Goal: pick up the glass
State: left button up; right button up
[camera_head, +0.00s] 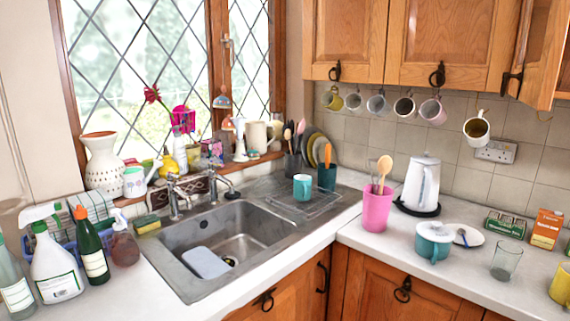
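A clear, empty drinking glass (506,261) stands upright on the right-hand worktop in the head view. It is right of a teal lidded pot (434,242) and left of a yellow mug (561,286) cut by the right edge. Neither of my grippers shows in this view, and nothing touches the glass.
Behind the glass are a saucer (469,237), a green box (505,224) and an orange box (546,229). A white kettle (422,183) and pink utensil pot (376,209) stand further left. A sink (228,231) fills the left counter. A cupboard door (533,50) hangs open above.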

aim_at(507, 255)
jog(key=j+z, duration=0.2)
jog(key=z, duration=0.2)
jog(key=j+z, duration=0.2)
jog(key=z, duration=0.15)
jog(key=j+z, duration=0.15)
jog(key=z, duration=0.25)
jog(key=j+z, duration=0.2)
jog(key=z, duration=0.15)
jog(key=k+l, duration=0.05)
